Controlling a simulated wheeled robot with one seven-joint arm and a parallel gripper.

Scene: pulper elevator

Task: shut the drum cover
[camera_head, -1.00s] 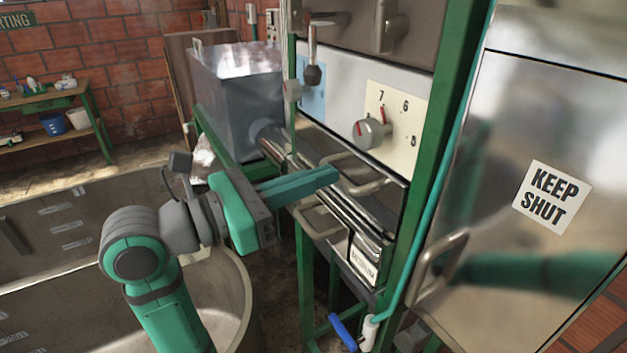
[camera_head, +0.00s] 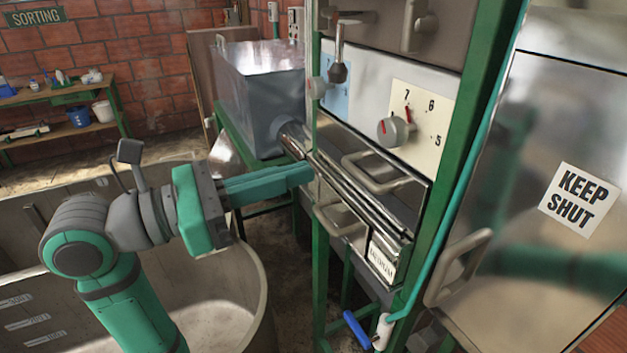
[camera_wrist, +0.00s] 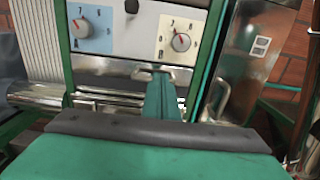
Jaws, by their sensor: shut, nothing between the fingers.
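The drum cover appears to be the shiny steel panel (camera_head: 400,195) under the dial plate on the green-framed machine. It has a bar handle (camera_head: 378,178); the handle also shows in the wrist view (camera_wrist: 152,72). I cannot tell how far the cover stands open. My gripper (camera_head: 309,173) is shut and empty, its green fingers pointing right toward the left end of the panel. In the wrist view my gripper (camera_wrist: 162,78) overlaps the panel, just right of the handle's middle. Whether the fingertips touch anything is unclear.
A second handle (camera_head: 335,218) sits below shiny rails. A steel door marked KEEP SHUT (camera_head: 580,195), a teal pipe and a blue-handled valve (camera_head: 357,330) are at right. A grey hopper box (camera_head: 262,90) stands behind. A large round tub (camera_head: 255,290) is below my arm.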

